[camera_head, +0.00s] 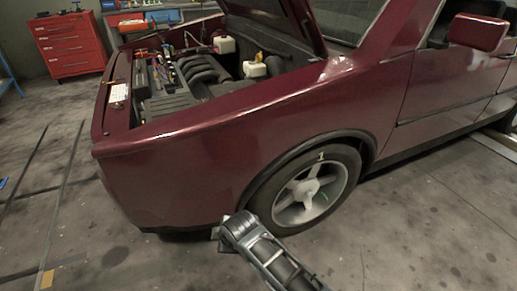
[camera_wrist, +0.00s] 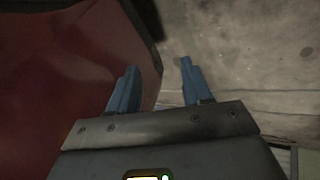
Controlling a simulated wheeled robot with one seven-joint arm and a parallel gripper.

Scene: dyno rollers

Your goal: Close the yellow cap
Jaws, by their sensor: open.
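The yellow cap (camera_head: 259,56) is small in the head view. It sits at the top of a white reservoir (camera_head: 255,69) in the open engine bay, on the near side, and seems to stand up; its exact position is too small to tell. My gripper shows in the wrist view (camera_wrist: 160,88) with two blue fingers apart and nothing between them. In the head view my arm (camera_head: 262,250) is low in front of the front wheel, well below and apart from the cap. The fingertips are not clear there.
The dark red car's fender (camera_head: 220,125) stands between my arm and the engine bay. The raised hood (camera_head: 285,18) overhangs the bay. Another white reservoir (camera_head: 224,44) sits farther back. A red tool cabinet (camera_head: 68,45) is at the far left. The floor at left is mostly clear.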

